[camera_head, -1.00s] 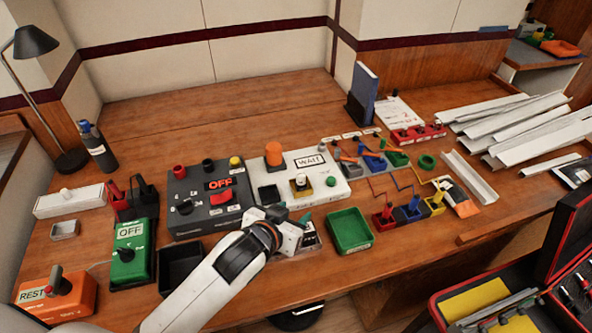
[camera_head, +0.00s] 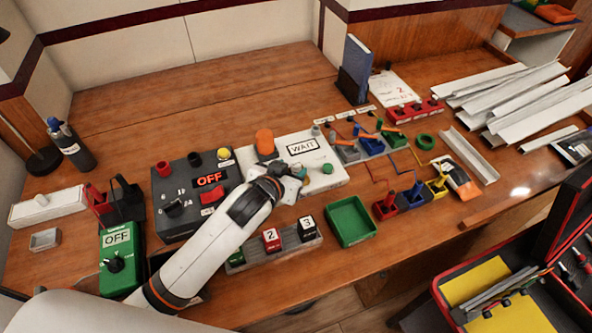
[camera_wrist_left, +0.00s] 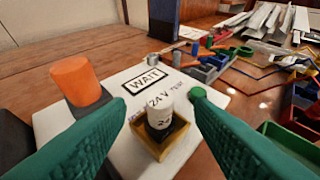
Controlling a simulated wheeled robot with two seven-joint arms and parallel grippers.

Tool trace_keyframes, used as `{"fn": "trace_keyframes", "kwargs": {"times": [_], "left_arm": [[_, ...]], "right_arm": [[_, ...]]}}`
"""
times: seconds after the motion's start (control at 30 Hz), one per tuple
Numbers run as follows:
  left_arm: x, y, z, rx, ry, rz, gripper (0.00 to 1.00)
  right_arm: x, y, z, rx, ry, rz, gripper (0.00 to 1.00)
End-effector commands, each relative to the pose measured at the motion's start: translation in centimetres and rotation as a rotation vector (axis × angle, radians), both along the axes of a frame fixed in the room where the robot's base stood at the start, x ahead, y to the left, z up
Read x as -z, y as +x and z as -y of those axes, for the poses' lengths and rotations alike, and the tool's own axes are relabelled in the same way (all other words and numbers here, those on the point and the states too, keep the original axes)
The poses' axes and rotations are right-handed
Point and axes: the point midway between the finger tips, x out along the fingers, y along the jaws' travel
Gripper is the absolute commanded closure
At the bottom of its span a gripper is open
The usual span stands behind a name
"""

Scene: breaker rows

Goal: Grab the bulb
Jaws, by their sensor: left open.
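My left gripper (camera_wrist_left: 158,100) is open. Its two green fingers reach forward on either side of the bulb in the left wrist view, with a gap on each side. In the head view the left gripper (camera_head: 301,180) is over the panel and hides the bulb and socket.
An orange cylinder (camera_wrist_left: 80,80) stands on the panel left of the bulb, and a green button (camera_wrist_left: 198,92) is at its right. A black OFF box (camera_head: 185,195) is beside the panel. A green tray (camera_head: 350,221) and a row of numbered blocks (camera_head: 272,240) lie in front.

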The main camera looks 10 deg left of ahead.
Motion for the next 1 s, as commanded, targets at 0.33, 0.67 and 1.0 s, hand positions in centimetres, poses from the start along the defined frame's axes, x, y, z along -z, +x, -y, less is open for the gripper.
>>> {"fn": "trace_keyframes", "kwargs": {"times": [0.33,0.67,1.0], "left_arm": [[2.5,3.5,0.6,0.0,0.002,-0.001,0.52],[2.9,4.2,0.8,0.001,0.0,0.0,0.52],[2.9,4.1,0.8,0.001,0.0,0.0,1.0]], "right_arm": [[-0.2,0.6,-0.3,0.002,0.003,0.009,1.0],[-0.2,0.7,-1.1,0.006,0.014,0.01,1.0],[-0.2,0.7,-0.8,0.005,0.01,0.011,1.0]]}}
